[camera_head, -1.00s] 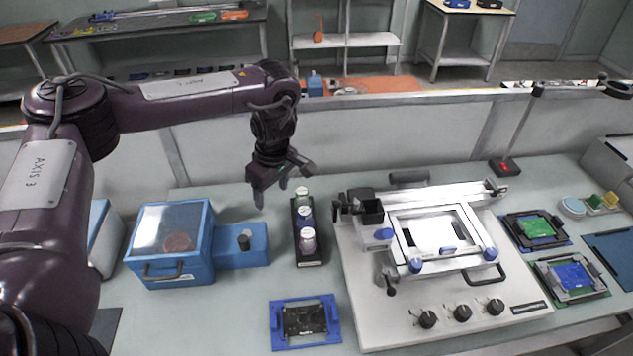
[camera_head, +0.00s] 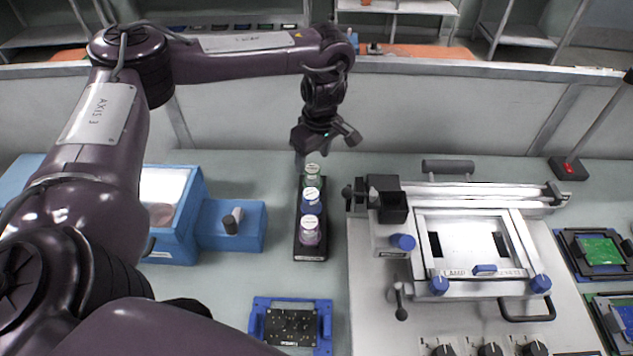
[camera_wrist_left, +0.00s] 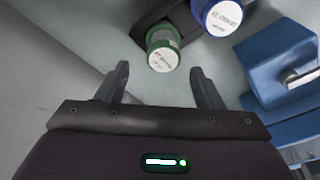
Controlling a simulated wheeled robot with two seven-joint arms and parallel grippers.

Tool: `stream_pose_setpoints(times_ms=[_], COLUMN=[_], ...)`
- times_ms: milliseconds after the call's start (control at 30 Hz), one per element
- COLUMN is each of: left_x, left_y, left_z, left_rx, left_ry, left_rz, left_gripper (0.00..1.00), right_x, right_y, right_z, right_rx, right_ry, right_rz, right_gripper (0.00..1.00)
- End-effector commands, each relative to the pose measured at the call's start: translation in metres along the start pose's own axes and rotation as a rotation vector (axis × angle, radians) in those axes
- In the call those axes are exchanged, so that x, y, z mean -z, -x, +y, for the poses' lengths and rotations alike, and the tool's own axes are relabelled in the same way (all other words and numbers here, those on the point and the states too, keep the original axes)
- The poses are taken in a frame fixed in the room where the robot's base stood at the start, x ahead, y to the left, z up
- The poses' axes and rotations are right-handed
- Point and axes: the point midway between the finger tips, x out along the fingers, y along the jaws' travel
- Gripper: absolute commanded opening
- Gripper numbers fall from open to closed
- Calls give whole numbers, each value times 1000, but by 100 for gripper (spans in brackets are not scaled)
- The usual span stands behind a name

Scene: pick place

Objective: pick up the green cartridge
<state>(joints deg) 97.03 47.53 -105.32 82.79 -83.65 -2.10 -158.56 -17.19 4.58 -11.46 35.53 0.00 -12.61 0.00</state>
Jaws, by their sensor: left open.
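The green cartridge (camera_head: 312,172) has a white cap and stands at the far end of a black rack (camera_head: 311,252). In the left wrist view the green cartridge (camera_wrist_left: 162,52) lies just beyond and between the fingertips. My left gripper (camera_head: 324,153) is above and just behind it, jaws open and empty; its fingers also show in the left wrist view (camera_wrist_left: 160,72). A blue cartridge (camera_head: 311,203) and a purple-toned cartridge (camera_head: 310,232) stand in front of the green one in the same rack. My right gripper is not in view.
A blue box (camera_head: 200,238) with a clear lid stands left of the rack. A white printing fixture (camera_head: 365,290) with knobs stands close on the right. A blue-framed board (camera_head: 292,324) lies in front. Green and blue boards sit at far right.

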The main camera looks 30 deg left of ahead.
Motion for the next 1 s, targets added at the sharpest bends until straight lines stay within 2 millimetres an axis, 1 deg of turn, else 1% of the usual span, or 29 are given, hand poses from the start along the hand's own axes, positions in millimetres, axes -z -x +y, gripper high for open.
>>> stream_pose_setpoints(times_ms=[33, 167, 267, 400, 500, 600, 800, 833, 1000], left_x=[-1, -1, -3, -7, -7, -7, -7, -7, -7], left_y=[-8, -20, -28, -49, -63, -70, -71, -71, -71], left_z=[-1, -1, -1, -2, -1, -1, -1, -1, -1], left_rx=[4, 3, 5, 6, 5, 3, 2, 2, 2], left_ry=[1, 2, 1, 1, 1, 2, 2, 2, 2], left_rz=[-3, -2, -1, 1, 0, 0, 0, 0, -1], left_gripper=[61, 61, 61, 61, 61, 61, 61, 60, 37], right_x=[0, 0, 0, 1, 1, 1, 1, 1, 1], right_y=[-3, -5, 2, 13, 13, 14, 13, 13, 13], right_z=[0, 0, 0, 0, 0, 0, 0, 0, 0], right_rx=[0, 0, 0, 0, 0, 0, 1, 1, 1], right_ry=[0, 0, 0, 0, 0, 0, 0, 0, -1], right_rz=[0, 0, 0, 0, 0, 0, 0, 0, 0], right_gripper=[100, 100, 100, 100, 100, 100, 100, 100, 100])
